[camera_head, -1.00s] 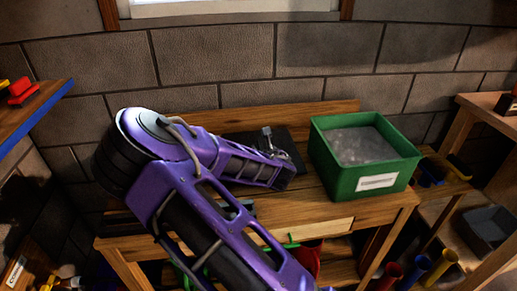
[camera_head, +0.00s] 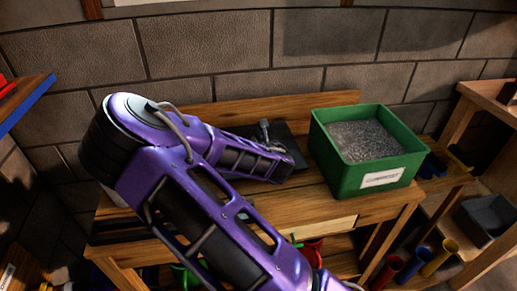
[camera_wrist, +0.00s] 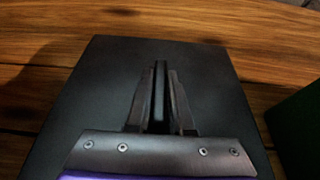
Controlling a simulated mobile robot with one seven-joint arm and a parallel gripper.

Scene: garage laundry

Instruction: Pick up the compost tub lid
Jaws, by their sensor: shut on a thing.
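The compost tub lid is a flat, dark square panel (camera_wrist: 95,85) with a narrow raised grip in its middle, seen in the wrist view. My gripper (camera_wrist: 160,85) is shut on that grip, one finger on each side. In the head view the lid (camera_head: 293,138) shows partly behind my purple arm, just left of the green tub. My fingers are mostly hidden there. The open green tub (camera_head: 353,178) has a white label and holds grey granular stuff. I cannot tell whether the lid touches the bench.
The wooden bench (camera_head: 330,208) has a raised back board (camera_head: 235,113) near the block wall. The tub stands close to the lid's right. A wooden shelf unit (camera_head: 490,95) is at the right, and a blue-edged shelf (camera_head: 25,95) at the left.

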